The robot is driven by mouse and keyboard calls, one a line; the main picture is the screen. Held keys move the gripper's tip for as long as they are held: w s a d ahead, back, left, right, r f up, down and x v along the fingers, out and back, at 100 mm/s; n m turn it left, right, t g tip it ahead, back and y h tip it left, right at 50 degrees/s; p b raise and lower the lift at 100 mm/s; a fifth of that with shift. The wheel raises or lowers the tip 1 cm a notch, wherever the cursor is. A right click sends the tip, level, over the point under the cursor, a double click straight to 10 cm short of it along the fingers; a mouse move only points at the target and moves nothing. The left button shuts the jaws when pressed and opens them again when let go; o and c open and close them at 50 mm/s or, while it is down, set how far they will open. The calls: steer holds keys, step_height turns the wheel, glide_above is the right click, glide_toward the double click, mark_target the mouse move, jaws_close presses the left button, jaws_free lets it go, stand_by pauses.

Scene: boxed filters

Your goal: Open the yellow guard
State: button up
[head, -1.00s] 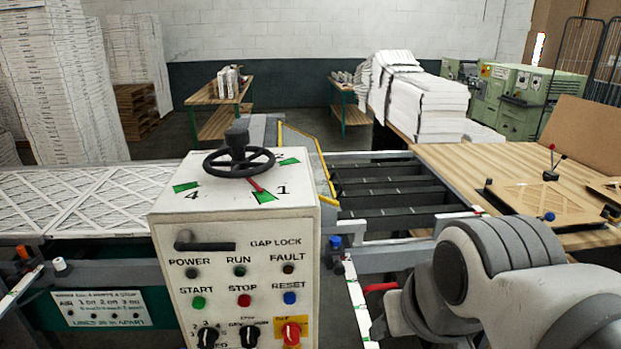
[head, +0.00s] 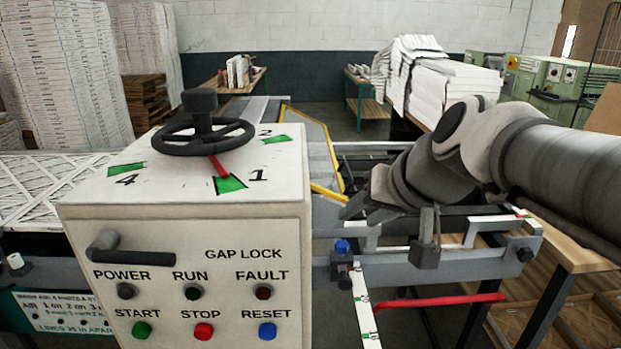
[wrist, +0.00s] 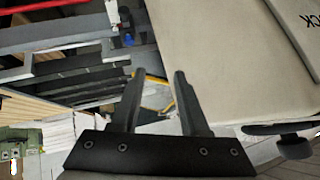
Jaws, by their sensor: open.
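The yellow guard (head: 335,158) is a yellow-edged panel standing behind and to the right of the control box. Its near lower part is partly hidden by the box and lies close to my gripper in the picture. My gripper (head: 352,208) is just right of the box, in front of the guard's lower edge. In the wrist view the two fingers of my gripper (wrist: 158,73) are spread and empty, and the yellow-edged guard (wrist: 153,98) shows in the gap between them, beyond the fingers. I cannot see any contact.
The white control box (head: 185,225) with a black handwheel (head: 203,135) stands close on the left. A rail with a blue knob (head: 342,247) and a red handle (head: 440,300) lie below my arm. Stacked white filters (head: 440,85) stand behind.

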steer(key=w+d+f+m+t+y+b, duration=0.1)
steer(key=w+f+t+b, duration=0.1)
steer(key=w+b, duration=0.35)
steer(key=w+d+f+m+t+b, duration=0.1)
steer(key=w+f+b, duration=0.15)
steer(key=w, duration=0.55)
steer(key=m+t+b, duration=0.3)
steer(key=b, duration=0.4)
glide_toward(348, 169)
steer(key=shift+h, duration=0.3)
steer(key=p+x, duration=0.3)
steer(key=x, duration=0.7)
steer(key=shift+a+f+p, duration=0.15)
steer(key=shift+f+p, duration=0.1)
steer(key=shift+p, duration=0.1)
jaws_close()
